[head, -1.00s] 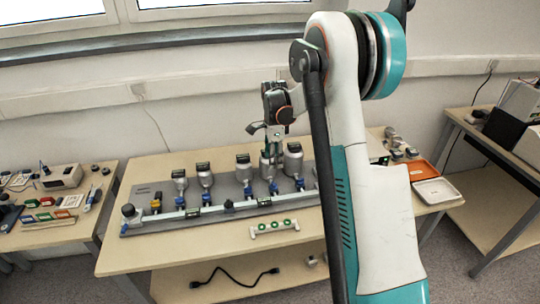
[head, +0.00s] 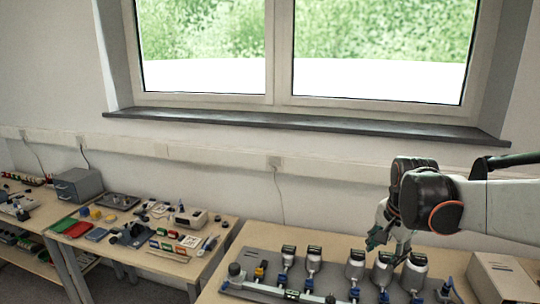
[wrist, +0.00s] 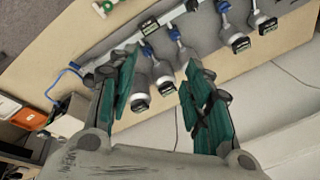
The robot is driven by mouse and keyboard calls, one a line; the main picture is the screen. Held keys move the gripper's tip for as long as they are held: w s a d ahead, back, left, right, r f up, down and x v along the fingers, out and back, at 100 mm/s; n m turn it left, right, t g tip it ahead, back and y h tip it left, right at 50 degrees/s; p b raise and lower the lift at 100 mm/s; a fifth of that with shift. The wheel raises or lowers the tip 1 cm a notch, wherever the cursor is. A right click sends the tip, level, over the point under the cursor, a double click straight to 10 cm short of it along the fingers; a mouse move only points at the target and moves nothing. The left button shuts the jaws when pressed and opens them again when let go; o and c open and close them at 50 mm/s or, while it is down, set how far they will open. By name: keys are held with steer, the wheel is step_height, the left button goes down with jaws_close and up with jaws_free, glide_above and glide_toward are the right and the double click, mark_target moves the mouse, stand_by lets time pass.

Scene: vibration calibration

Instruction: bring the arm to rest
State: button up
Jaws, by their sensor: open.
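My arm reaches in from the right edge of the head view. My gripper (head: 388,241) points down and hangs over the back of the middle table, near a row of silver canisters (head: 357,262) with dark-topped displays. In the wrist view my gripper (wrist: 160,75) has its two green-padded fingers well apart. Several canisters (wrist: 163,75) show between and beyond the fingers, and nothing is seen held. I cannot tell the exact gap between the fingers and the canisters.
The canisters stand on a grey base plate (head: 262,262) on the middle table. A pale box (head: 500,279) stands at its right. A left table (head: 228,222) carries small parts, with a gap between the tables. A wall with a window sill (head: 300,124) lies behind.

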steer(key=s+a+n+t, duration=0.2)
steer(key=s+a+n, duration=0.2)
steer(key=s, duration=0.6)
steer(key=s+a+n+t, duration=0.2)
steer(key=s+a+n, duration=0.3)
steer(key=s+n, duration=0.3)
steer(key=shift+s+r+y, duration=0.25)
steer(key=shift+s+y, duration=0.05)
steer(key=shift+s, duration=0.7)
stand_by(5.2)
